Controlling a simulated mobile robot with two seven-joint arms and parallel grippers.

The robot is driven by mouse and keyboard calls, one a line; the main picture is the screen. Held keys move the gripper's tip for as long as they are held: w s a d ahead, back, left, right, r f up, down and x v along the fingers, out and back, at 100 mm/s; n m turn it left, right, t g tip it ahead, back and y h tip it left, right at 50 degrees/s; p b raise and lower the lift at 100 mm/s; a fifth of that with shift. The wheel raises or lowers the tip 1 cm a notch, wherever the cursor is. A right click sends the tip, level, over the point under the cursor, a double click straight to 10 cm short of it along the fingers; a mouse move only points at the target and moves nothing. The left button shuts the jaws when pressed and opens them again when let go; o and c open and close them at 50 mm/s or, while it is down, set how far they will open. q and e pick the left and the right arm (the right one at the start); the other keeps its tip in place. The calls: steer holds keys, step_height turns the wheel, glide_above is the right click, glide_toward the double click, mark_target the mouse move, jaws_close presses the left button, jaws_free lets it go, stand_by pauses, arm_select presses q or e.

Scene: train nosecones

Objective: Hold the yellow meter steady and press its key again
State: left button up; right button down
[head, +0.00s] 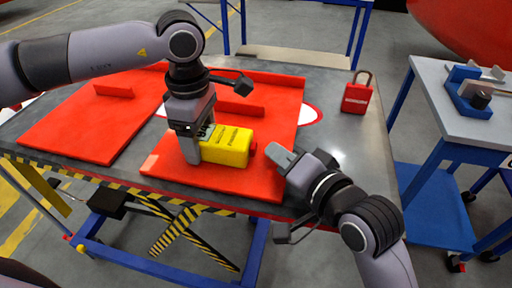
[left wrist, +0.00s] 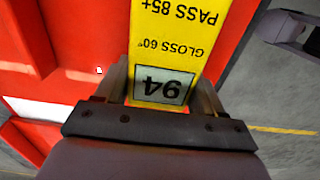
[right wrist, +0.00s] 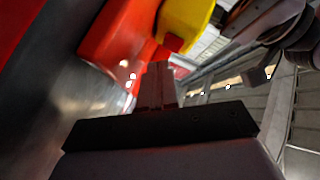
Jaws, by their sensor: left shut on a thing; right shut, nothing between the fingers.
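The yellow meter (head: 228,146) lies on the red panel in the head view, with a red key (head: 253,149) on its right end. My left gripper (head: 200,148) is shut on the meter's left end. In the left wrist view the meter (left wrist: 175,40) sits between the fingers; its display (left wrist: 162,88) reads 94, with "GLOSS 60°" and "PASS 85+" printed on it. My right gripper (head: 280,158) is shut and empty, just right of the key. In the right wrist view its closed fingertips (right wrist: 155,70) are near the red key (right wrist: 174,42) and the yellow meter (right wrist: 188,18); contact cannot be told.
The red panels (head: 90,120) with raised ribs lie on a grey table (head: 345,150). A red padlock (head: 357,95) stands at the back right. A side cart (head: 460,125) with a blue fixture (head: 468,92) stands further right.

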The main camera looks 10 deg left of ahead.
steer(key=shift+a, duration=0.1)
stand_by(0.7)
steer(key=shift+a, duration=0.35)
steer(key=shift+a, duration=0.35)
stand_by(0.4)
steer(key=shift+s+a+f, duration=0.1)
steer(key=shift+a+f, duration=0.15)
steer(key=shift+a, duration=0.2)
stand_by(0.8)
steer(key=shift+d, duration=0.15)
steer(key=shift+d+r, duration=0.3)
steer(key=shift+r, duration=0.05)
steer(key=shift+d, duration=0.1)
steer(key=shift+s+d+r, duration=0.1)
steer(key=shift+d, duration=2.5)
